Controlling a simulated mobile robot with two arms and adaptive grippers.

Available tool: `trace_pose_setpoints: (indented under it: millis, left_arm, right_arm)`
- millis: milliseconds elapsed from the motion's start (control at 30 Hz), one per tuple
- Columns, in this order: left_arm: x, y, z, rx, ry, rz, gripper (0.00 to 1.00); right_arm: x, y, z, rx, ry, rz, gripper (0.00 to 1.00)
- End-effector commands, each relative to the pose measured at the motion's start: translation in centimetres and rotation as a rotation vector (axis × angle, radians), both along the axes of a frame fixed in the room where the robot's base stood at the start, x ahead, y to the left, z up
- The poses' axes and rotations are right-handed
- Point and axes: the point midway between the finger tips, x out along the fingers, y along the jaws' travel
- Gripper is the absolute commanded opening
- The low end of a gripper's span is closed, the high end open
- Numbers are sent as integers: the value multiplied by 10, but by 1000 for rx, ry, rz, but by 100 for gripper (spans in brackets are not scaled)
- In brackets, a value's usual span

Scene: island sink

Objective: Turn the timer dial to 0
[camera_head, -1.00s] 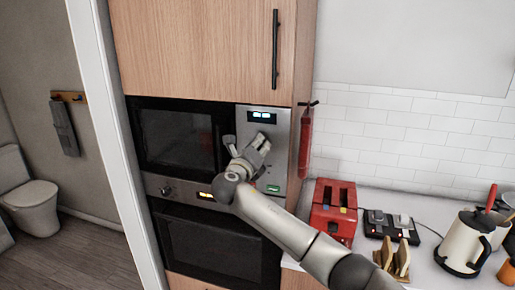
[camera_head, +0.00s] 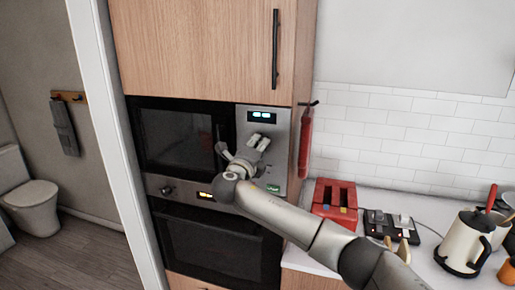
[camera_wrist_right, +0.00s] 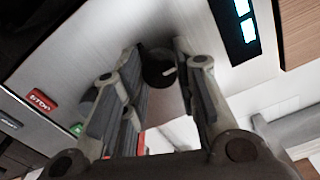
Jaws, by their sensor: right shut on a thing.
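The timer dial (camera_wrist_right: 160,68) is a dark round knob with a light pointer mark on the microwave's steel control panel (camera_wrist_right: 75,55). In the right wrist view it sits between the two fingers of my right gripper (camera_wrist_right: 156,56), which is shut on it. In the head view my right gripper (camera_head: 257,141) is against the panel below the lit display (camera_head: 262,116), and it hides the dial. The display's digits are too small to read. The microwave (camera_head: 175,137) has its door closed. My left gripper is not in view.
An oven (camera_head: 215,250) is below the microwave. A red toaster (camera_head: 333,203), a dark tray (camera_head: 392,228) and a white kettle (camera_head: 466,240) stand on the counter to the right. A red "STOP" button (camera_wrist_right: 41,101) is on the panel.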

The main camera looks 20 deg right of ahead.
Motion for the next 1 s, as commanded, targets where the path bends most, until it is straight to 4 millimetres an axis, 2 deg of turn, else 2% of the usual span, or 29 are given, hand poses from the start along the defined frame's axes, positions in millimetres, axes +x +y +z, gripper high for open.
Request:
trace_pose_setpoints:
  millis: [33, 233, 267, 433, 767, 1000]
  left_arm:
    - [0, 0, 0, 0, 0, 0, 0]
    - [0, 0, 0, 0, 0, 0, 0]
    - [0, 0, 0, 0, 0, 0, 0]
    - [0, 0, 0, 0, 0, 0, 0]
    - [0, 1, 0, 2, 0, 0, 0]
    - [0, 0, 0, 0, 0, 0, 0]
  right_arm:
    - [1, -1, 5, -3, -8, 1, 4]
    - [1, -1, 5, -2, -9, 1, 4]
    - [1, -1, 6, -2, -9, 1, 29]
    - [0, 0, 4, -1, -7, 1, 50]
    - [-1, 1, 2, 0, -3, 0, 50]
    - [-20, 14, 2, -1, -5, 4, 50]
